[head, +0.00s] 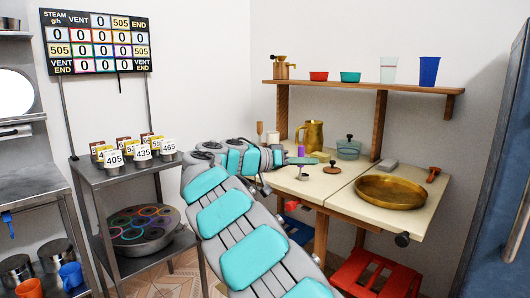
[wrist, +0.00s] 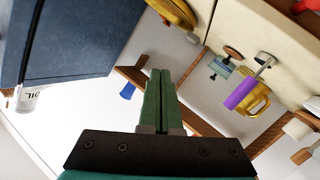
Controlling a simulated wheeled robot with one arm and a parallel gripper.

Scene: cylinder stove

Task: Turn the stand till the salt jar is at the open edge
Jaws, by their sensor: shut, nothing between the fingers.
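I cannot make out a salt jar in either view. A white jar marked OIL (wrist: 27,98) shows at the left of the wrist view, beside the edge of the blue cabinet; what it stands on is hidden. I cannot pick out the turning stand for certain. My gripper (wrist: 160,72) shows in the wrist view with its two green fingers together and nothing between them. It is apart from the jar. In the head view my arm reaches toward the worktop, and its end is small there.
The tall blue cabinet (head: 497,165) stands at the right. The worktop (head: 337,190) holds a brass basin (head: 391,192), a brass jug (head: 312,134) and a purple handle (wrist: 240,93). A wall shelf (head: 365,86) holds cups. A metal rack (head: 105,180) with numbered tins stands left.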

